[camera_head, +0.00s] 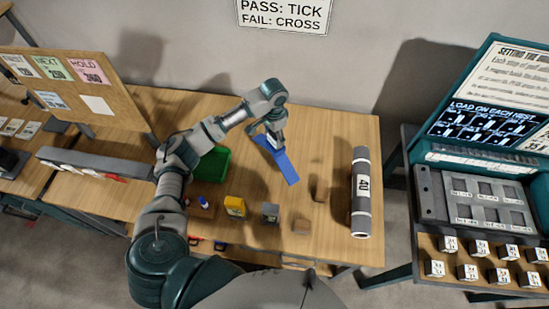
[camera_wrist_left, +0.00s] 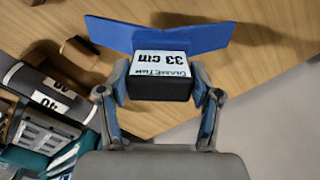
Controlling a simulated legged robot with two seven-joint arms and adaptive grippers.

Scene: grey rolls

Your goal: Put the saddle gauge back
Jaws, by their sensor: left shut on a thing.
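The saddle gauge is a blue V-shaped plate (camera_head: 283,163) with a dark block on its back. In the left wrist view its blue wings (camera_wrist_left: 205,37) spread wide, and the block's white label (camera_wrist_left: 160,67) reads "DIAMETER 33 cm". My left gripper (camera_head: 273,134) is shut on the block, one finger on each side, and it also shows in the left wrist view (camera_wrist_left: 161,88). The gauge is over the back middle of the table; I cannot tell whether it touches the top. My right gripper is not in view.
A grey roll marked 40 (camera_head: 361,200) lies on the table's right side. The table's back right is clear. A teal case (camera_head: 480,165) stands farther right.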

